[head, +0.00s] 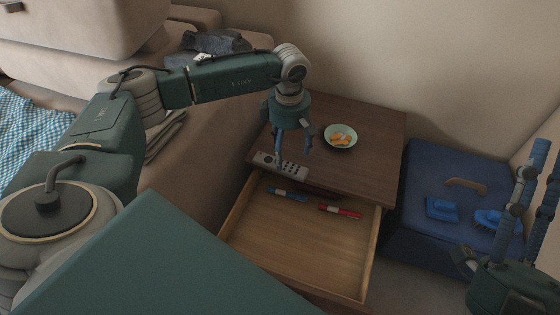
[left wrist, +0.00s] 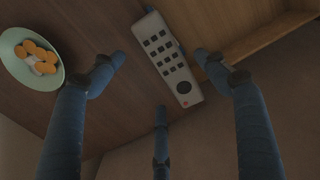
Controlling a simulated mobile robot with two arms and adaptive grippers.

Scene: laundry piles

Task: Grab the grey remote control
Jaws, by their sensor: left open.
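The grey remote control (head: 284,165) lies on the brown wooden nightstand top (head: 375,150), at its front edge above the open drawer. My left gripper (head: 293,155) points down just over the remote, and one finger hides a little of it in the head view. In the left wrist view the remote (left wrist: 168,55) shows its dark buttons between my spread blue fingers (left wrist: 160,78), with no clear grip on it. My right gripper (head: 508,225) is at the lower right of the head view, empty, with its fingers spread apart.
A green bowl (head: 341,137) with orange pieces stands on the nightstand close to my left gripper. The open drawer (head: 290,235) holds a blue pen (head: 288,195) and a red pen (head: 340,211). A blue box (head: 415,190) with brushes stands at the right. A sofa is at the left.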

